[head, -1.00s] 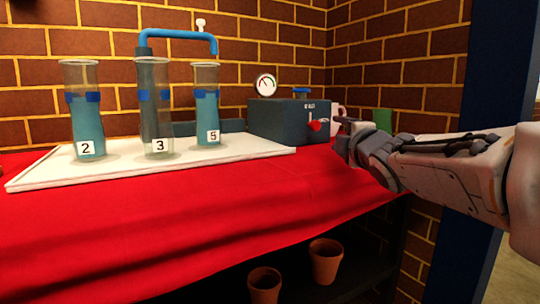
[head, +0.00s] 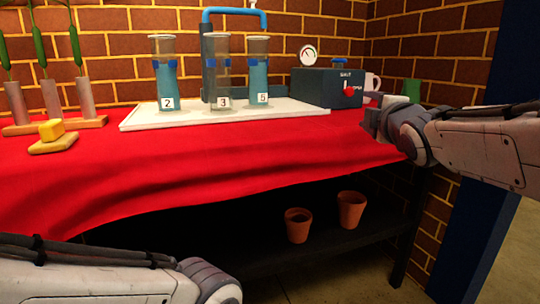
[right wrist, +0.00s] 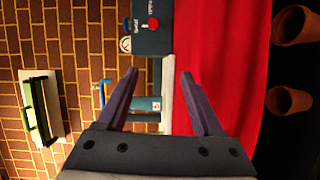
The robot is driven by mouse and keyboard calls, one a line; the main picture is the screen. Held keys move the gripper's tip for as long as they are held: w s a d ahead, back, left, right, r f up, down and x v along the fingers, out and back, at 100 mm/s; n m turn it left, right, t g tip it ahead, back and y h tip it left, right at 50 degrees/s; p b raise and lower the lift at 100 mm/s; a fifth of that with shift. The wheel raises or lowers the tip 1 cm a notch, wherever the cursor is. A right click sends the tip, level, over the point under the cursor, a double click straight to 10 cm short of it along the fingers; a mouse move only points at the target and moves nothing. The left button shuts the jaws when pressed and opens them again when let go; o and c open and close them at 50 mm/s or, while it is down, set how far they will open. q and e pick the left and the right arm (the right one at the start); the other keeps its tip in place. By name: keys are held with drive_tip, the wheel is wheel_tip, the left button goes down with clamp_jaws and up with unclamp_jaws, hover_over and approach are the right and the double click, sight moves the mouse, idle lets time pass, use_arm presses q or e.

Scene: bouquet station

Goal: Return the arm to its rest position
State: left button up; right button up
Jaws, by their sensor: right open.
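My right arm comes in from the right in the head view. Its gripper (head: 370,122) is over the right end of the red-covered table (head: 260,150), in front of the dark box. In the right wrist view the two fingers (right wrist: 160,75) are spread apart with nothing held between them. My left arm shows at the bottom left of the head view, low in front of the table. Its gripper is not visible there.
Numbered cylinders (head: 168,85) with blue liquid stand on a white tray (head: 140,118). A dark box (head: 320,88) with a red knob (head: 349,90) and a mug (head: 372,83) are near my right gripper. Green stems in a wooden rack (head: 85,123) stand left. Clay pots (head: 351,210) sit below.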

drive_tip(key=s+a+f+m+g+y+p, duration=0.2)
drive_tip(key=s+a+f+m+g+p, duration=0.5)
drive_tip(key=s+a+f+p, duration=0.4)
drive_tip(key=s+a+f+m+g+p, duration=0.1)
drive_tip(key=s+a+g+p, duration=0.15)
drive_tip(key=s, duration=0.55)
drive_tip(key=s+a+f+m+g+p, duration=0.1)
drive_tip(key=s+g+p, duration=0.25)
drive_tip(key=s, duration=0.35)
drive_tip(key=s+a+f+m+g+p, duration=0.1)
drive_tip(key=s+a+g+p, duration=0.2)
drive_tip(key=s, duration=0.5)
wheel_tip(320, 180, up, 37)
drive_tip(key=d+g+h+p, duration=0.1)
drive_tip(key=p, duration=3.6)
drive_tip(key=shift+s+r+g, duration=0.15)
drive_tip(key=shift+s+g, duration=0.15)
